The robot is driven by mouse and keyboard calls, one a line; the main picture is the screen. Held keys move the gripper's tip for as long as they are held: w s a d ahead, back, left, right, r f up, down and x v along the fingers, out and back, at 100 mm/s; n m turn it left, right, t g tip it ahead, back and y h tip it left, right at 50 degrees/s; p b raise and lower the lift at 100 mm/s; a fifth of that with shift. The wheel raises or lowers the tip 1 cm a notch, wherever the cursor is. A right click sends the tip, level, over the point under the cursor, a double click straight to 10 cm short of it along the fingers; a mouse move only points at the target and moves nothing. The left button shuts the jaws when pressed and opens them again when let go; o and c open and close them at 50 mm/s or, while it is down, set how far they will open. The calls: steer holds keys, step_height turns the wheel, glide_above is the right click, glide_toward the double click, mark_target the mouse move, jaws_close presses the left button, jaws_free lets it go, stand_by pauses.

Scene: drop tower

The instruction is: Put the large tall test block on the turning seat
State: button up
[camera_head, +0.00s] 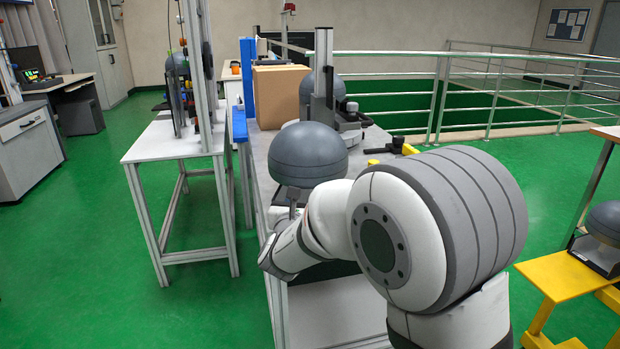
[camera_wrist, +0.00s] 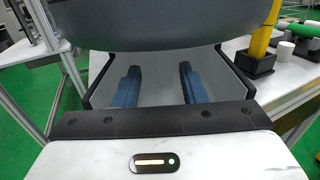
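A large grey domed block (camera_head: 307,150), most likely the test block, is at the near end of the long grey table. My gripper (camera_head: 288,205) is close in against its near lower side. In the wrist view the dome (camera_wrist: 170,22) fills the top, just beyond the fingertips. The two blue fingers of my gripper (camera_wrist: 160,75) are well apart, with only a pale surface between them. The dome's foot is hidden by my arm in the head view. Another grey dome (camera_head: 336,88) stands farther back by an upright post (camera_head: 323,75). I cannot tell which part is the turning seat.
A brown box (camera_head: 278,95) stands on the long table behind the near dome. A white-topped table (camera_head: 160,143) with a tall frame is to the left. A yellow stand (camera_head: 560,277) with another grey dome (camera_head: 606,220) is at right. Green floor is open at left.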

steer(key=w, duration=0.2)
steer(key=w+d+b, duration=0.1)
steer(key=w, duration=0.1)
steer(key=shift+w+f, duration=0.15)
steer(key=shift+w, duration=0.4)
steer(key=shift+c, duration=0.2)
jaws_close()
stand_by(0.6)
steer(key=shift+r, duration=0.25)
